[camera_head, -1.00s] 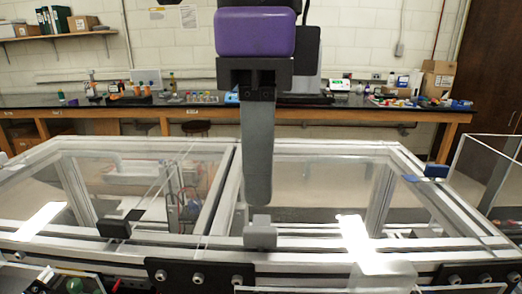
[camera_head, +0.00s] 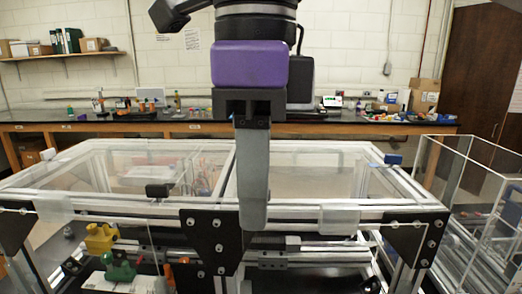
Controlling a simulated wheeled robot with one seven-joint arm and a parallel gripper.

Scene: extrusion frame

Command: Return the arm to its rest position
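My gripper (camera_head: 253,222) hangs straight down at the centre of the head view, below my purple wrist part and a black mount. A single long grey finger shape shows, seen edge-on, so the gap between fingers is hidden. Its tip appears in front of the near top rail of the aluminium extrusion frame (camera_head: 330,205). I cannot tell whether it touches the rail. No held object shows at the tip.
Clear panels and black corner plates (camera_head: 212,240) are on the frame. A yellow part (camera_head: 101,238) and a green part (camera_head: 118,266) sit inside at lower left. A clear box (camera_head: 470,170) stands at right. A cluttered bench (camera_head: 330,129) runs behind.

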